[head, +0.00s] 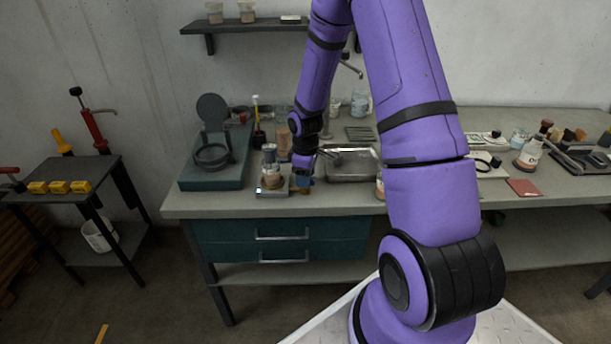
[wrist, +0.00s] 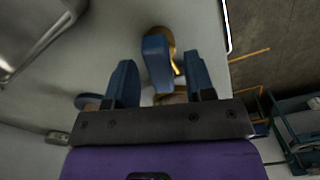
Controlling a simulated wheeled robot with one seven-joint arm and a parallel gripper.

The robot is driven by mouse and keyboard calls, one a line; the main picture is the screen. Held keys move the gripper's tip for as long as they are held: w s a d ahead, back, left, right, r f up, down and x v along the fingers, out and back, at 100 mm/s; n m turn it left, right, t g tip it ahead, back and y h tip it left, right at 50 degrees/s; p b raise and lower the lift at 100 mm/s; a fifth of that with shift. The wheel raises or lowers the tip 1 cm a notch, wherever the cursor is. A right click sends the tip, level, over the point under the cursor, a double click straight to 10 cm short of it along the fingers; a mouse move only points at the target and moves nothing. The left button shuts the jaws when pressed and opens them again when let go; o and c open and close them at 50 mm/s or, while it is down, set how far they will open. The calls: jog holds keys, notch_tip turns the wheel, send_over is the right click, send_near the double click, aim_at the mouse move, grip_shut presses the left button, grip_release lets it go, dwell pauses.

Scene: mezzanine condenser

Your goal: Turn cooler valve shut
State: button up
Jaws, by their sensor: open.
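The cooler valve shows in the wrist view as a brass body with a blue lever handle (wrist: 157,62), close to the bench's edge. In the head view its brass part (head: 302,190) shows just below my gripper (head: 304,171), at the front of the bench. My gripper (wrist: 160,74) is open in the wrist view, with one blue finger on each side of the blue handle. Gaps show between the handle and both fingers. The handle's lower end and what lies under it are partly hidden by the gripper.
A glass vessel (head: 270,172) on a small plate stands just left of my gripper. A metal tray (head: 352,168) lies to its right. A teal stand with a ring (head: 213,156) is farther left. The bench (head: 240,205) holds several other items at right.

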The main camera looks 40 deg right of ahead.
grip_shut()
jog(key=m, duration=0.3)
jog(key=shift+m, duration=0.4)
jog(key=m, duration=0.3)
jog(key=shift+m, duration=0.3)
jog(key=m, duration=0.3)
jog(key=shift+m, duration=1.9)
